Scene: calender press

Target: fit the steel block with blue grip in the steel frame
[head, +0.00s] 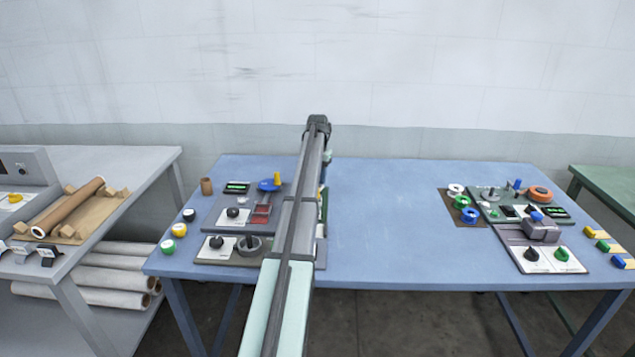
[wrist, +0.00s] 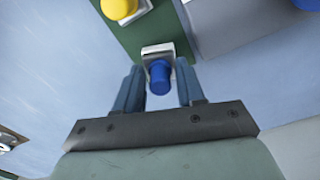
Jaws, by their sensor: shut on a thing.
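The steel block with blue grip (wrist: 160,78) is in the wrist view, between the two blue-grey fingers of my gripper (wrist: 160,88). My gripper is shut on its blue grip. The block's square steel part (wrist: 158,50) lies over the green strip, and I cannot tell whether it touches it. A pale metal piece with a dark opening (wrist: 8,139) is cut off at the left edge; I cannot tell if it is the steel frame. In the head view my own arm hides the gripper and block.
A yellow-gripped block (wrist: 119,8) sits on the green strip (wrist: 145,28), beside a grey panel (wrist: 232,22). In the head view, a blue lever (head: 270,184) and dials stand left of my arm. The blue table's middle (head: 385,220) is clear; more devices (head: 540,231) stand at right.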

